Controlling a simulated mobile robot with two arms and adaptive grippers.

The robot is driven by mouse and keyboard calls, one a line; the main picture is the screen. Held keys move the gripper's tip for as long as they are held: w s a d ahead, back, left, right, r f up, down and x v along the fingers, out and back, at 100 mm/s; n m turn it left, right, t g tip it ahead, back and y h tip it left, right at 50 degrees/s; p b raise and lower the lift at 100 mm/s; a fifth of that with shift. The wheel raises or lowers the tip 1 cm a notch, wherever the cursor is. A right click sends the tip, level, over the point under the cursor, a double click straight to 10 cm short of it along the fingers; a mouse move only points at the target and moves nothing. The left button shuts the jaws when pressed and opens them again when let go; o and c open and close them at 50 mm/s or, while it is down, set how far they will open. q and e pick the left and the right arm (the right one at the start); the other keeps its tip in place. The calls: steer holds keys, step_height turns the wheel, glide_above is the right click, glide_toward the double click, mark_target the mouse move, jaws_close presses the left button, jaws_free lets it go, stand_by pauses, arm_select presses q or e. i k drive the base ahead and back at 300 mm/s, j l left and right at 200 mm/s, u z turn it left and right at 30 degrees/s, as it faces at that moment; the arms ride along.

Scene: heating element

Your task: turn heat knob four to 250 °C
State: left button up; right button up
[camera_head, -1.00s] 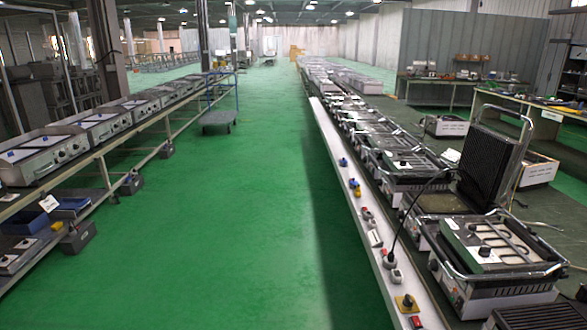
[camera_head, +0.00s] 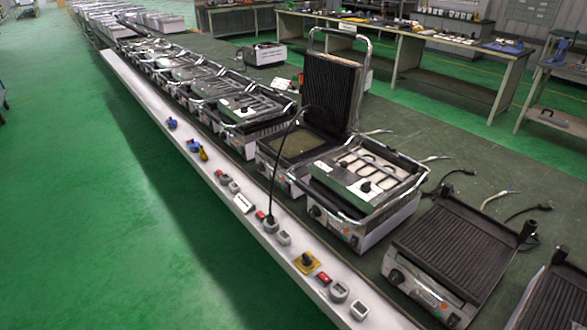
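Several contact grills stand in a row on a long bench. A dark round knob (camera_head: 315,211) sits on the front of the grill with an exposed heating element (camera_head: 368,170). Another dark knob (camera_head: 396,277) is on the front of the ribbed grill plate unit (camera_head: 450,243) at the lower right. I cannot tell which knob is heat knob four, and no temperature marks are readable. Neither of my grippers is in view.
A white rail (camera_head: 215,192) with switches and a yellow-plated rotary switch (camera_head: 306,263) runs along the bench front. A grill with a raised ribbed lid (camera_head: 330,90) stands behind it. Loose cables lie on the bench. The green floor (camera_head: 90,240) at left is clear.

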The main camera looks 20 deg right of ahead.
mark_target(259, 167)
steer(key=z, duration=0.45)
steer(key=i+j+u, duration=0.2)
steer(key=i+j, duration=0.6)
steer(key=j, duration=0.1)
